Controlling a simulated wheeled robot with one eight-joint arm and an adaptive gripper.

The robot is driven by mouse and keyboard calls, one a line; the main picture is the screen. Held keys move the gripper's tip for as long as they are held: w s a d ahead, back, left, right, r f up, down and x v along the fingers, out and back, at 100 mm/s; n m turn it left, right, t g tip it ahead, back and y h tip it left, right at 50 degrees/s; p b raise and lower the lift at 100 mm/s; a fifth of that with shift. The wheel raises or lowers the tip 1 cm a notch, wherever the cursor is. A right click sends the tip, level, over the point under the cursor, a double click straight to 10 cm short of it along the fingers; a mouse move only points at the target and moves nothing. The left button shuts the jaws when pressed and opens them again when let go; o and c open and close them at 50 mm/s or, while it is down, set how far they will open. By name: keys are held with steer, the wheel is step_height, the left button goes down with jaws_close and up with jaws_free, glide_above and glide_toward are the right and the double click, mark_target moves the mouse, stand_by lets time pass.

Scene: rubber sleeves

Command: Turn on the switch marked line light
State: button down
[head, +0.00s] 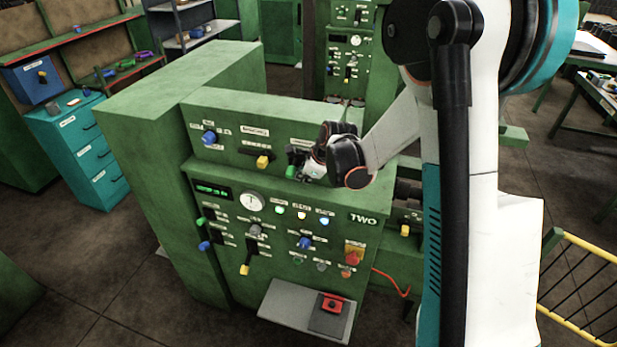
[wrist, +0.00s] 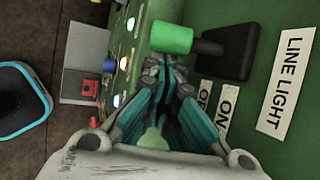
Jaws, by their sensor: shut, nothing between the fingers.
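The line light switch is a lever with a green grip (wrist: 172,38) on a black base (wrist: 232,45), beside a white "LINE LIGHT" label (wrist: 285,80) in the wrist view. The ON label (wrist: 227,106) and OFF label (wrist: 204,96) lie side by side close to the base. The lever points away from the base toward the left of that view. My gripper (wrist: 164,68) is shut and empty, its tips right beside the green grip; I cannot tell whether they touch. In the head view the green grip (head: 291,172) shows just left of my gripper (head: 308,172), which partly hides the switch.
A grey shelf (head: 285,305) juts out below. A yellow-railed cart (head: 580,250) stands at right.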

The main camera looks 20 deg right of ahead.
steer(key=shift+s+a+r+g+y+b, duration=0.15)
steer(key=shift+r+g+y+b, duration=0.45)
steer(key=shift+g, duration=0.3)
stand_by(0.5)
steer(key=shift+r+m+g+y+b, duration=0.3)
steer(key=shift+m+g+y+b, duration=0.1)
steer(key=shift+g+y+b, duration=0.25)
steer(key=shift+r+b, duration=0.4)
steer(key=shift+r, duration=0.1)
steer(key=shift+r+b, duration=0.3)
steer(key=shift+r, duration=0.2)
steer(key=shift+r+p, duration=0.35)
steer(key=shift+r, duration=0.3)
